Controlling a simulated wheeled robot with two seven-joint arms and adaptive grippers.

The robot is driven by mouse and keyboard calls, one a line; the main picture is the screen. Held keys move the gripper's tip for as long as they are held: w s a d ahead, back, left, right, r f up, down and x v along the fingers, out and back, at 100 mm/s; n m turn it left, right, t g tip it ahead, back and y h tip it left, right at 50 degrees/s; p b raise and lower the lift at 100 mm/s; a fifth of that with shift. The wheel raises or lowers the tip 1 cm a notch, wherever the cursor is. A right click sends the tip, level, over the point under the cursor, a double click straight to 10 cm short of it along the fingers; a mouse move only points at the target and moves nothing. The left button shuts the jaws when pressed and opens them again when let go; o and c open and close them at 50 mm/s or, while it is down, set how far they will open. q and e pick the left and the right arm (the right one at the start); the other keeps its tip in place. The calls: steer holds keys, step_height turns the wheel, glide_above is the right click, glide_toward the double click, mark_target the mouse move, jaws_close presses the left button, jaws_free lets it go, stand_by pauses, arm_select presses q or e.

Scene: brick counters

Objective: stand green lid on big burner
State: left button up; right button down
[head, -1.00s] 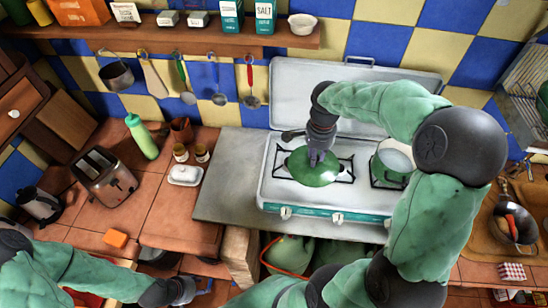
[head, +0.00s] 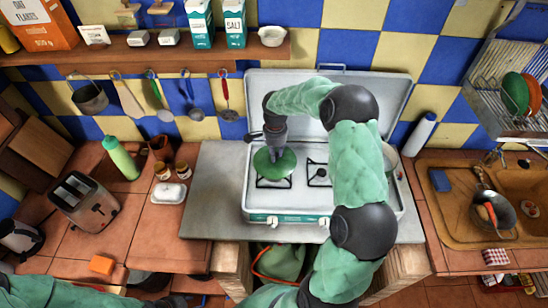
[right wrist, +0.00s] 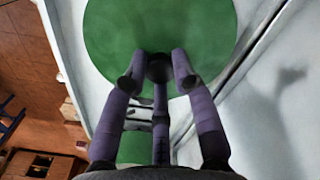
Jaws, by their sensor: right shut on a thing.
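The green lid (head: 283,162) is over the left part of the white camping stove (head: 290,207) in the head view. My right gripper (head: 273,153) is shut on it from above. In the right wrist view the lid (right wrist: 155,25) is a broad green disc beyond the gripper's fingers (right wrist: 158,70). The front of the left burner (head: 272,183) shows below the lid, its rest hidden. Another burner grate (head: 318,177) shows just right of it. I cannot tell whether the lid touches the burner. My left gripper (head: 178,300) is at the bottom edge, mostly cut off.
The stove's raised cover (head: 390,95) stands behind. My right arm hides the stove's right part. Bare grey counter (head: 215,190) lies left of the stove. A butter dish (head: 168,193), toaster (head: 85,200) and green bottle (head: 120,158) stand farther left. A pan (head: 492,212) sits at right.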

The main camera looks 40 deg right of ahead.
steer(key=shift+w+f, duration=0.2)
step_height(320, 180, down, 4)
steer(key=shift+w+d+r, duration=0.15)
steer(key=shift+r, duration=0.1)
steer(key=shift+f+b, duration=0.25)
steer(key=shift+b, duration=0.05)
steer(key=c, duration=1)
jaws_free()
